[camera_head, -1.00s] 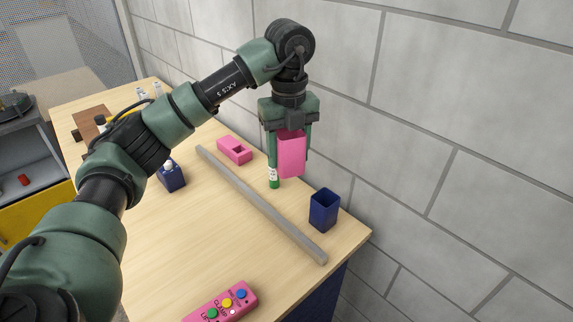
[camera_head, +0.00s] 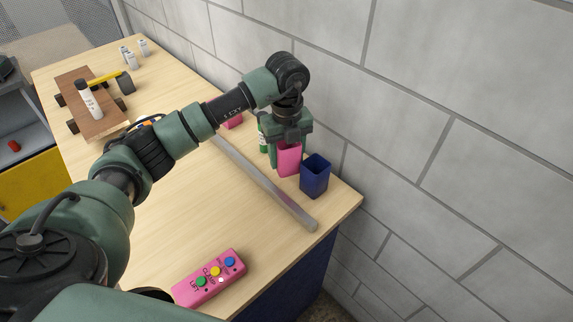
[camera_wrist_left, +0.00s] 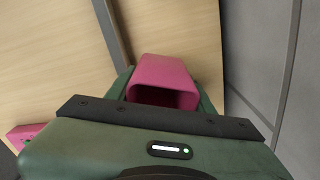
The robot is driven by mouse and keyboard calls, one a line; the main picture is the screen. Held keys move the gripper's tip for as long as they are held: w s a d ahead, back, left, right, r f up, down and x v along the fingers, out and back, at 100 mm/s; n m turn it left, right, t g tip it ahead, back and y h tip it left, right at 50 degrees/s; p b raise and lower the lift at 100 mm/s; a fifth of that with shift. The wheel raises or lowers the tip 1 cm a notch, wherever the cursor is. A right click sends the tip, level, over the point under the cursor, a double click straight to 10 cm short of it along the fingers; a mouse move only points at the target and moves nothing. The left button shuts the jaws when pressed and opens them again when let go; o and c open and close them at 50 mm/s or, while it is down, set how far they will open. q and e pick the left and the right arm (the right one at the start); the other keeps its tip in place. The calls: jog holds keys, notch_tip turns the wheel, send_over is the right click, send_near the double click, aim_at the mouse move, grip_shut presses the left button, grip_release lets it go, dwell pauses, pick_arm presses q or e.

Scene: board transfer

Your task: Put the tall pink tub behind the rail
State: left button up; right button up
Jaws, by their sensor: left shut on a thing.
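The tall pink tub (camera_head: 289,161) is held upright between the fingers of my left gripper (camera_head: 288,148), with its open top towards the palm. It is on the wall side of the grey rail (camera_head: 262,178), just left of a navy tub (camera_head: 315,178). Its base is low over the table; I cannot tell whether it touches. In the left wrist view the tub (camera_wrist_left: 165,72) is between the fingers, right of the rail (camera_wrist_left: 112,32). My right gripper is not in view.
A green bottle (camera_head: 263,140) and a low pink box (camera_head: 233,122) are partly hidden by my arm on the wall side. A pink button box (camera_head: 210,278) lies at the table's near edge. A wooden cart (camera_head: 95,103) is at far left. The grey wall is close behind.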

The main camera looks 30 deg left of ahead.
aim_at(287, 169)
pick_arm(q)
notch_tip(287, 169, down, 4)
jog(key=shift+f+p, duration=0.1)
jog(key=shift+p, duration=0.3)
jog(key=shift+f, duration=0.25)
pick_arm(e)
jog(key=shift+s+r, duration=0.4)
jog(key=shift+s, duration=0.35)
pick_arm(q)
jog(key=shift+f, duration=0.15)
jog(key=o, duration=1.1)
jog(key=shift+c, duration=0.2)
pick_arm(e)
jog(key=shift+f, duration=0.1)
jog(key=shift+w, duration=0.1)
